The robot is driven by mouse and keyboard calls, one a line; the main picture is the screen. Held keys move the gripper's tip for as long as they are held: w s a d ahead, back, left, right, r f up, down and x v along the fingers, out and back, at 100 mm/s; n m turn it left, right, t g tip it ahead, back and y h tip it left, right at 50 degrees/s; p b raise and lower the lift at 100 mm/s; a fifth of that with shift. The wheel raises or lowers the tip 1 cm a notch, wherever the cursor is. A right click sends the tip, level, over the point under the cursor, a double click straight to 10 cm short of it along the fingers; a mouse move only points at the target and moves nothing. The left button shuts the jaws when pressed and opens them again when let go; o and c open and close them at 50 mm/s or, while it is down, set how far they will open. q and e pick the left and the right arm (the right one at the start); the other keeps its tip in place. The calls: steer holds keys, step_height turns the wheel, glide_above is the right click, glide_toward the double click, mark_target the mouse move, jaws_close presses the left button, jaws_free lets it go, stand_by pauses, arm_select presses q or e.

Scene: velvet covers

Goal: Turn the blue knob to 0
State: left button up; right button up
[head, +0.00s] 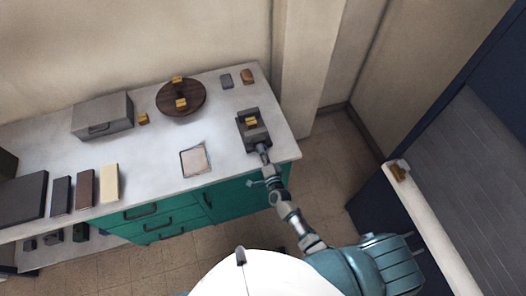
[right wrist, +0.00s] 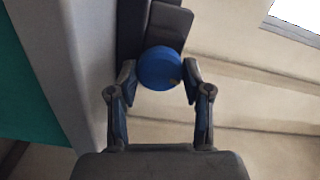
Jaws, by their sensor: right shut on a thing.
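The blue knob (right wrist: 160,68) is a round dial, seen in the right wrist view on the front of a dark box. A small light mark sits near its lower right rim. The dark box (head: 254,128) stands at the right end of the counter in the head view, with a yellow piece on top. My right gripper (right wrist: 158,80) is shut on the knob, one finger on each side of it. In the head view my right gripper (head: 263,150) reaches the box's near side and hides the knob. No numbers can be read. My left gripper is not in view.
The white counter (head: 150,165) with teal drawers also holds a grey case (head: 102,116), a round brown board (head: 181,97), a pale square tile (head: 194,160) and several upright blocks at left. A white ledge (head: 425,215) stands at right.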

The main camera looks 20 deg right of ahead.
steer(key=shift+s+a+f+n, duration=0.2)
steer(key=shift+f+n, duration=0.25)
steer(key=shift+n, duration=0.15)
steer(key=o, duration=1.1)
steer(key=shift+c, duration=0.2)
steer(key=shift+o, duration=0.5)
steer(key=shift+r, duration=0.15)
steer(key=s, duration=1.1)
steer(key=shift+s+d, duration=0.15)
steer(key=shift+s, duration=0.25)
